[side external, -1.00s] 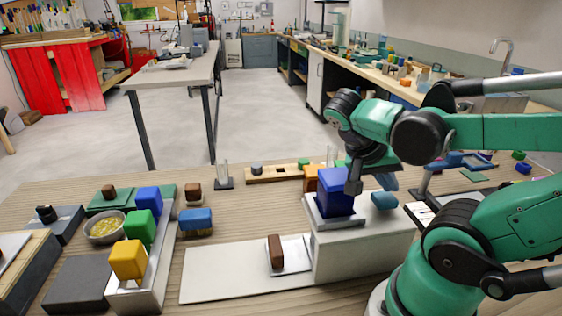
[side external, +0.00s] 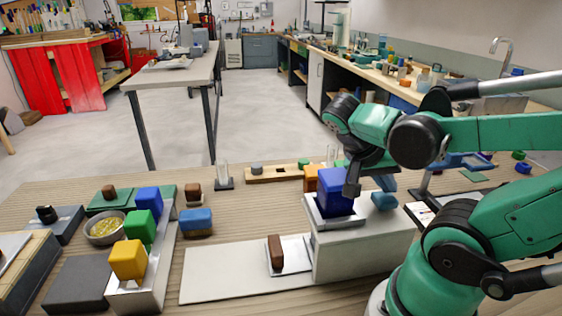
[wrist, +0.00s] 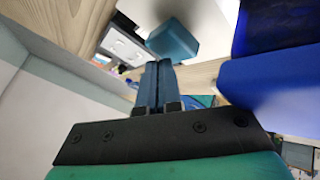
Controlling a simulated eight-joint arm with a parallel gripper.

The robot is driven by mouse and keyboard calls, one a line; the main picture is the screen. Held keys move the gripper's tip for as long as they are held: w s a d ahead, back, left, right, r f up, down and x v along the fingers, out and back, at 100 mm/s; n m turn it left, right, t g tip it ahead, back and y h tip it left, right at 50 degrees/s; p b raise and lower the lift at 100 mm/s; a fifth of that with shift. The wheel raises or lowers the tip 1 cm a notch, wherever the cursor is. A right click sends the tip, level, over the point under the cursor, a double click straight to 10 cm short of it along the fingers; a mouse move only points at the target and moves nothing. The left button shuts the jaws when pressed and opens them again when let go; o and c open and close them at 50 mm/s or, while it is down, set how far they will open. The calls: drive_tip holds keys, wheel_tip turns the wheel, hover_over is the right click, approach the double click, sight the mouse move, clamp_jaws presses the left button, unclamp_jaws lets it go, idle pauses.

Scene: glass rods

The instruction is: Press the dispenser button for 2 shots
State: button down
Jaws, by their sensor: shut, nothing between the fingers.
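The dispenser is a pale box (side external: 345,258) at the right of the bench, with a big dark-blue block (side external: 334,192) in a metal holder on top. A small rounded blue button (side external: 384,201) sits on the box top, right of that block. It also shows in the wrist view (wrist: 172,41), just past my fingertips. My gripper (side external: 386,189) is shut and empty, its blue fingers pointing down right above the button. The closed fingers also show in the wrist view (wrist: 158,64). I cannot tell whether the tips touch the button.
A brown block (side external: 275,252) stands on a metal plate before the dispenser. The dark-blue block is close beside my gripper. Farther left are yellow (side external: 128,260), green and blue blocks on a metal stand and a metal bowl (side external: 104,229). The white board (side external: 220,278) is mostly clear.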

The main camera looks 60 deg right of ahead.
sight(386, 201)
drive_tip(key=shift+s+a+f, duration=0.15)
drive_tip(key=shift+f, duration=0.8)
idle(0.5)
drive_tip(key=shift+s+a+r, duration=0.3)
drive_tip(key=shift+s+r, duration=0.1)
drive_tip(key=shift+r, duration=0.15)
drive_tip(key=shift+w+r, duration=0.1)
drive_tip(key=shift+r, duration=2.45)
